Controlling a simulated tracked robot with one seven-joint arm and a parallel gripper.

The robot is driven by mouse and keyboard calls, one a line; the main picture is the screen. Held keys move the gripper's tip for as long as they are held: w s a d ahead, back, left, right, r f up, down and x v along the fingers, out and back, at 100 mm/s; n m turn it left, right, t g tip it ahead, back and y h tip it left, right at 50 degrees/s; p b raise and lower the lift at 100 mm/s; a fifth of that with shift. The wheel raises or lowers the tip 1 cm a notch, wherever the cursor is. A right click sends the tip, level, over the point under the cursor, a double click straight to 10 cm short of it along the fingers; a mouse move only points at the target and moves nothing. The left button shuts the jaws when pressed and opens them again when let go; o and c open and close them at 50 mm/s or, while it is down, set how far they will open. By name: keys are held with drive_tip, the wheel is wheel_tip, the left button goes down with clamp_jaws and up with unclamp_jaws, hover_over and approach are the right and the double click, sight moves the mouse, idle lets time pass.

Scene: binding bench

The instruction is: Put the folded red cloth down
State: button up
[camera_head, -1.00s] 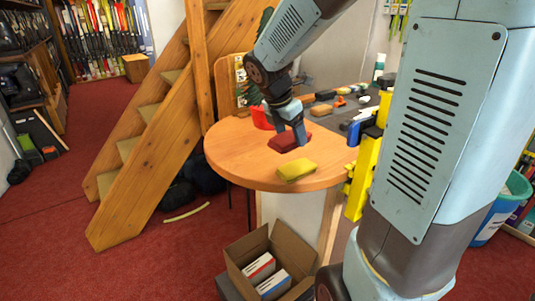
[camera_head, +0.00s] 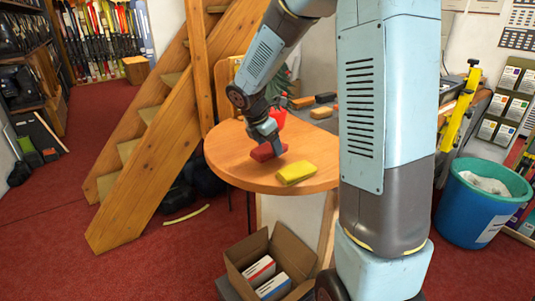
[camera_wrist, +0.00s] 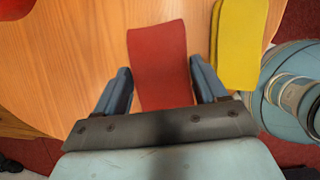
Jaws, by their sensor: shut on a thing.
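The folded red cloth (camera_head: 268,151) is at the round wooden table (camera_head: 222,150), left of the folded yellow cloth (camera_head: 297,173). My gripper (camera_head: 268,139) points down and is shut on the red cloth. In the wrist view, the red cloth (camera_wrist: 158,55) lies between the two fingers of my gripper (camera_wrist: 163,78), and its near end is hidden by the gripper body. The yellow cloth (camera_wrist: 238,40) lies right of the right finger, apart from the red cloth. I cannot tell whether the red cloth touches the tabletop.
A red object (camera_head: 278,117) stands behind the gripper on the table. An open cardboard box (camera_head: 240,262) with boxes inside is on the floor below. Wooden stairs (camera_head: 150,150) rise at the left. A blue bin (camera_head: 475,215) stands at the right. The table's left part is bare.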

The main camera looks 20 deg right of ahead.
sight(265, 147)
drive_tip(key=shift+w+a+f, duration=0.1)
drive_tip(key=shift+w+f, duration=0.1)
drive_tip(key=shift+f, duration=0.7)
drive_tip(key=shift+w+f, duration=0.2)
drive_tip(key=shift+f, duration=0.7)
drive_tip(key=o, duration=0.9)
drive_tip(key=shift+o, duration=0.2)
drive_tip(key=shift+f, duration=0.1)
drive_tip(key=v, duration=1.3)
drive_tip(key=shift+s+a, duration=0.15)
drive_tip(key=shift+s, duration=0.05)
drive_tip(key=s+d+r+m+t+y, duration=0.2)
drive_tip(key=s+r+m, duration=0.1)
drive_tip(key=s+m, duration=0.8)
drive_tip(key=s+d+r+m+t+y, duration=0.1)
drive_tip(key=s+r+m, duration=0.3)
drive_tip(key=s+m, duration=0.7)
drive_tip(key=shift+s+d+m+t+y, duration=0.35)
drive_tip(key=shift+s+d+y, duration=0.4)
drive_tip(key=shift+s, duration=1.2)
